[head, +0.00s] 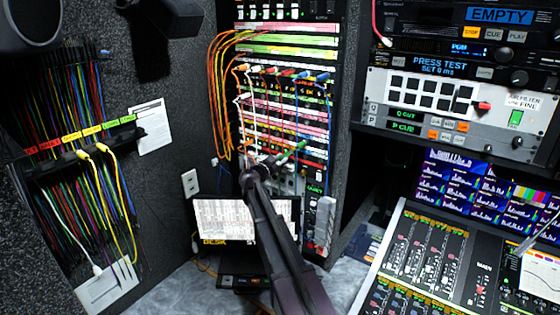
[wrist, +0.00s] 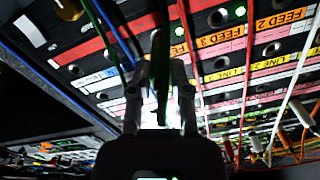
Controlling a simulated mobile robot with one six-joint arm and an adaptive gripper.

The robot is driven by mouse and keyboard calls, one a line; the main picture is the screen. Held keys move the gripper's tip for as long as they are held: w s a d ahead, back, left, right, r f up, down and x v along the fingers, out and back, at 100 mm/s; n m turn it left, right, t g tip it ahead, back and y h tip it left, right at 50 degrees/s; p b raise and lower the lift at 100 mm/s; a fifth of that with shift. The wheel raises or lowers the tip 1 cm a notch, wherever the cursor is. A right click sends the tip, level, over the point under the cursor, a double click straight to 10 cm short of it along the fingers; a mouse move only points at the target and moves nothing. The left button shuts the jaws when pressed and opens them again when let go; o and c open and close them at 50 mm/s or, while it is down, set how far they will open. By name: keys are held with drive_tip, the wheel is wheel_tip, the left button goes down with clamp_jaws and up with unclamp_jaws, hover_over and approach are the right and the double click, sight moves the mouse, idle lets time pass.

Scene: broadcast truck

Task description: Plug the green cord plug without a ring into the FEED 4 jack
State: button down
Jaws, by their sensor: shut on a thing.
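My gripper (wrist: 160,62) is shut on a green plug (wrist: 161,82), which stands between its two fingers in the wrist view. In the head view the green plug (head: 292,152) slants up and right from my gripper (head: 268,163), in front of the lower part of the patch bay. Whether the plug carries a ring cannot be told. In the wrist view orange labels read FEED 3 (wrist: 219,38) and FEED 2 (wrist: 281,19), beside dark jack holes. No FEED 4 label is readable; my fingers and the plug cover the panel left of FEED 3. Whether the plug touches the panel is unclear.
Red and white cords (wrist: 192,70) hang close to my gripper's right. A green cord (wrist: 107,35) passes at its left. Orange cables (head: 218,95) loop at the patch bay's left side. A monitor (head: 222,217) stands below; the mixing console (head: 430,262) is at right.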

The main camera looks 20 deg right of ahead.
drive_tip(key=shift+w+d, duration=0.4)
drive_tip(key=shift+d, duration=0.15)
drive_tip(key=shift+c, duration=2.4)
unclamp_jaws()
drive_tip(key=v, duration=1.2)
